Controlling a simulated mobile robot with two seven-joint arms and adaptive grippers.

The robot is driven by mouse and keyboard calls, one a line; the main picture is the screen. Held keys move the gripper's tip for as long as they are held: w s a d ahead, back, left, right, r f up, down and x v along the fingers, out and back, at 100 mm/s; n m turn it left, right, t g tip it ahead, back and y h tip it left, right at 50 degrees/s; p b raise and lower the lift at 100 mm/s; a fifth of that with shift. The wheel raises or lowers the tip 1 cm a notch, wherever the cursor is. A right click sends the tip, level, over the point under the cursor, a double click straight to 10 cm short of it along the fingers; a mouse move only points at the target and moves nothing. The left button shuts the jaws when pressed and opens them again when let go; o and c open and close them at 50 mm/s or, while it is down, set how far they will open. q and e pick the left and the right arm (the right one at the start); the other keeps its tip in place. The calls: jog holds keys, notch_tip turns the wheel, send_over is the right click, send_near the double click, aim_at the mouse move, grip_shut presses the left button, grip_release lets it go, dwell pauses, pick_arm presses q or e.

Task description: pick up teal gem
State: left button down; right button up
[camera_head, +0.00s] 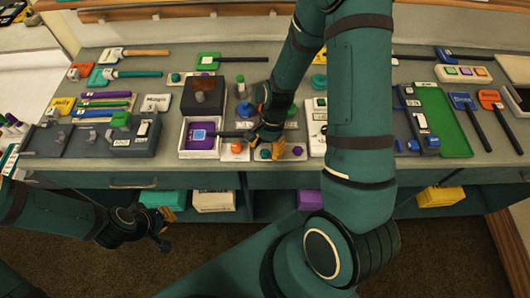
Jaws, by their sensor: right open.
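A small teal gem (265,154) sits near the front edge of the counter, between an orange piece (237,148) and a yellowish piece at its right. My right gripper (262,143) is open, reaching down just behind and above the teal gem. Its dark fingers spread to either side, and I cannot tell whether they touch anything. My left gripper (163,229) is low at the left, in front of the counter and away from the gem. Its fingers are apart and nothing shows between them.
A white box with a purple inside (184,144) stands left of the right gripper. A dark grey rack (75,141) lies farther left. A green tray (442,118) lies at the right. My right arm hides part of the counter's middle.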

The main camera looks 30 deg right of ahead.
jog(key=shift+a+f, duration=0.15)
jog(key=shift+f, duration=0.5)
jog(key=c, duration=0.7)
jog(key=shift+r, duration=0.1)
